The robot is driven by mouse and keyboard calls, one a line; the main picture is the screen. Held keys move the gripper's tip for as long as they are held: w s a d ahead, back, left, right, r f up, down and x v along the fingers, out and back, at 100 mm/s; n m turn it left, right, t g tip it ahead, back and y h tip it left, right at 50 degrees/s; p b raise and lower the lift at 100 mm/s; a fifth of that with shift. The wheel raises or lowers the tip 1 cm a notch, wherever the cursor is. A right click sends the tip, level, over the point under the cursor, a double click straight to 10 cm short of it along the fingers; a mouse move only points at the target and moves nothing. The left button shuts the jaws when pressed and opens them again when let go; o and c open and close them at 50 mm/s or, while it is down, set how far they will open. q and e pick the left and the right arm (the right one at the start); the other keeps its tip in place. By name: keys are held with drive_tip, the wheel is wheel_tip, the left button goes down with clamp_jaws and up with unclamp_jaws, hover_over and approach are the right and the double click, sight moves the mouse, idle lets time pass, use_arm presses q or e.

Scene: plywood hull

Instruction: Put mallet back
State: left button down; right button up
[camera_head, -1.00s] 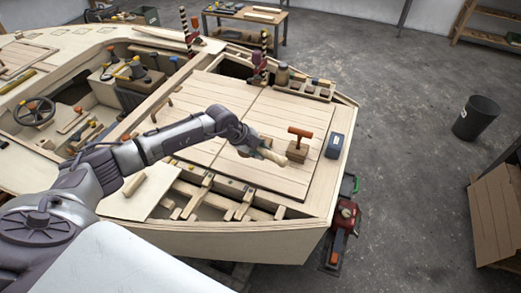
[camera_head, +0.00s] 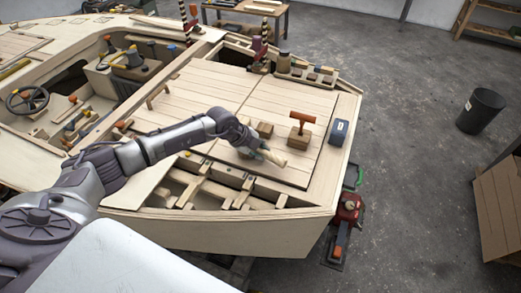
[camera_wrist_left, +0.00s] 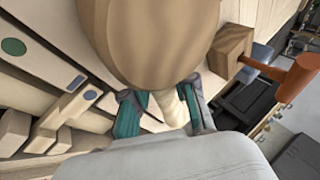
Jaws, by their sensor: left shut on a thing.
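My left gripper (camera_head: 262,150) is over the boat's plank deck, near its front edge, shut on a pale wooden tool that looks like the mallet (camera_head: 274,158). In the left wrist view the mallet's large rounded wooden head (camera_wrist_left: 150,40) fills the top, with the narrower handle between the green-padded fingers (camera_wrist_left: 160,112). A small wooden block (camera_head: 265,130) sits just behind the gripper. To its right, a T-shaped orange-handled tool (camera_head: 302,117) stands in another wooden block (camera_head: 299,138). My right gripper is out of view.
A blue-grey box (camera_head: 339,132) stands at the deck's right edge. A tray of small items (camera_head: 305,72) lies at the back. Open framing (camera_head: 205,188) lies in front of the deck. A red machine (camera_head: 347,210) stands on the floor beyond the hull's right edge.

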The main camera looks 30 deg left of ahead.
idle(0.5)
use_arm(q)
drive_tip(key=c, duration=0.8)
unclamp_jaws()
drive_tip(key=shift+f, duration=0.1)
drive_tip(key=v, duration=1.2)
drive_tip(key=shift+d, duration=0.1)
